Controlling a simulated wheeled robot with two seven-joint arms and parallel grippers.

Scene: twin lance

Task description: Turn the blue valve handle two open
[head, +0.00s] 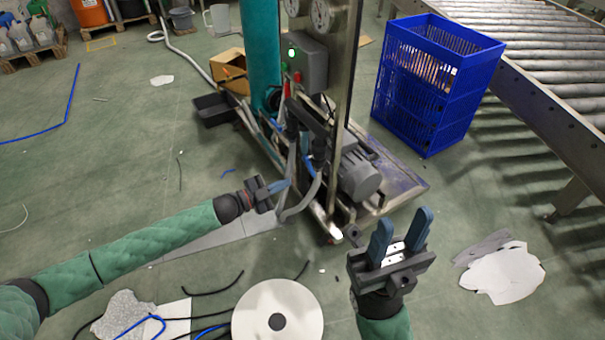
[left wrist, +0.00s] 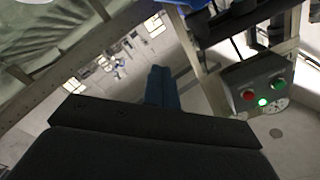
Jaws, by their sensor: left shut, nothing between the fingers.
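The pump skid (head: 359,179) stands in the middle of the head view with pipes, a motor and a teal column. A small blue part (head: 308,166) on its pipework may be the blue valve handle; its shape and angle are too small to tell. My left gripper (head: 286,184) is shut and empty, just left of and below this blue part, with no clear contact. Its shut blue fingers also show in the left wrist view (left wrist: 162,88). My right gripper (head: 400,229) is open and empty in front of the skid, at the lower right.
A grey control box (head: 308,64) with a lit green lamp is on the skid's post. A blue crate (head: 422,100) stands right of the skid, beside a roller conveyor (head: 560,95). A white disc (head: 262,310), hoses and scraps lie on the floor. Open floor lies left.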

